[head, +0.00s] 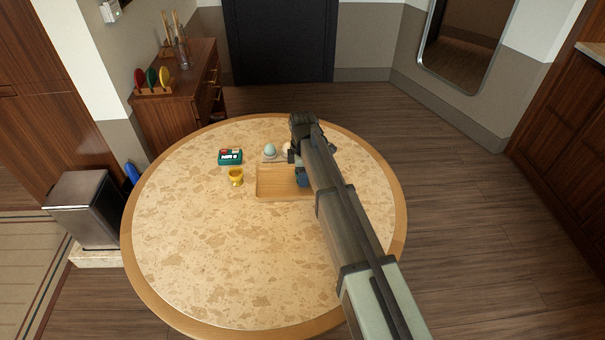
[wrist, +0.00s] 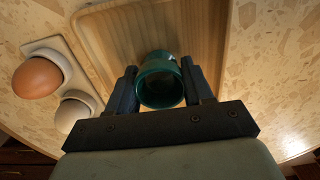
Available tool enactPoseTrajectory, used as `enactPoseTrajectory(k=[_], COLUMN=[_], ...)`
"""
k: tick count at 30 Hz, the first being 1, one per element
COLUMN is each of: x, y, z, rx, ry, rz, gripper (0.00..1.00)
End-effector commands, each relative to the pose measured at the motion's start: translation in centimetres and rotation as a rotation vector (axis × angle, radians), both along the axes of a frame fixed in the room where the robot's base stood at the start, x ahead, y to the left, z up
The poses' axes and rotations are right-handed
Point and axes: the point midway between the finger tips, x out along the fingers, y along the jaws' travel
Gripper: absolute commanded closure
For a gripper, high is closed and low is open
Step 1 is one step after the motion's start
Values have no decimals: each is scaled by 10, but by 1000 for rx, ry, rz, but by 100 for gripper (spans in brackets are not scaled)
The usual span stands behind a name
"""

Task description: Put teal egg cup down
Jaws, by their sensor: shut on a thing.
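The teal egg cup (wrist: 160,82) is between my gripper's two fingers (wrist: 160,90) in the wrist view, over the wooden tray (wrist: 115,28). The fingers are shut on it, one at each side. I cannot tell whether its base touches the tray. In the head view my gripper (head: 297,172) is at the right end of the tray (head: 272,196), and my arm hides part of the tray; the cup cannot be made out there.
The wrist view shows a brown egg (wrist: 37,77) and a pale egg (wrist: 72,114) in a white holder. The table's front is clear.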

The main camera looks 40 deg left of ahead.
Motion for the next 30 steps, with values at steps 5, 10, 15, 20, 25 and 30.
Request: enactPoseTrajectory(k=[5, 10, 15, 20, 25, 30], x=[0, 0, 0, 0, 0, 0], y=[0, 0, 0, 0, 0, 1], z=[-3, -2, -2, -1, 11, 39], rx=[0, 0, 0, 0, 1, 2], ry=[0, 0, 0, 0, -1, -2], rz=[0, 0, 0, 0, 0, 0], gripper=[46, 30, 24, 24, 24, 24])
